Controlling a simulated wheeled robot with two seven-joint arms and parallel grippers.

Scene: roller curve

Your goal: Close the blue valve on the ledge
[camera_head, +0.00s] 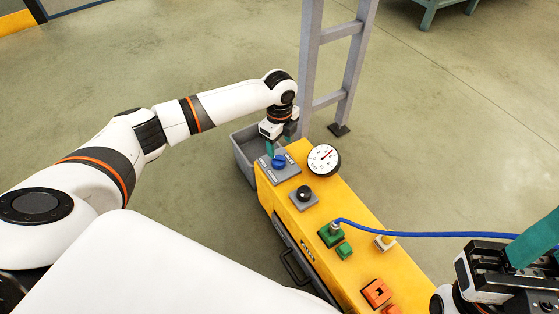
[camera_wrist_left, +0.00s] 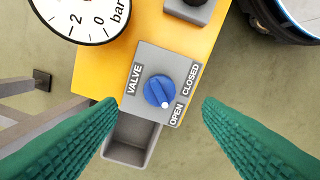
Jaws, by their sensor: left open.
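The blue valve (camera_head: 279,161) is a round knob on a grey plate at the far end of the yellow ledge (camera_head: 330,213). In the left wrist view the blue valve (camera_wrist_left: 158,91) sits between labels reading VALVE, OPEN and CLOSED. Its white dot points toward the OPEN label. My left gripper (camera_head: 280,146) is over the valve. In the left wrist view its green fingers (camera_wrist_left: 160,125) are spread wide on either side of the knob, apart from it. My right gripper (camera_head: 500,262) is at the lower right, partly cut off, with a green finger showing; its opening is unclear.
A pressure gauge (camera_head: 323,160) and a black knob (camera_head: 304,193) stand near the valve. A green connector (camera_head: 330,234) with a blue hose (camera_head: 430,234) and orange buttons (camera_head: 376,292) lie nearer. A grey bin (camera_head: 243,156) and a grey frame (camera_head: 310,70) stand beyond.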

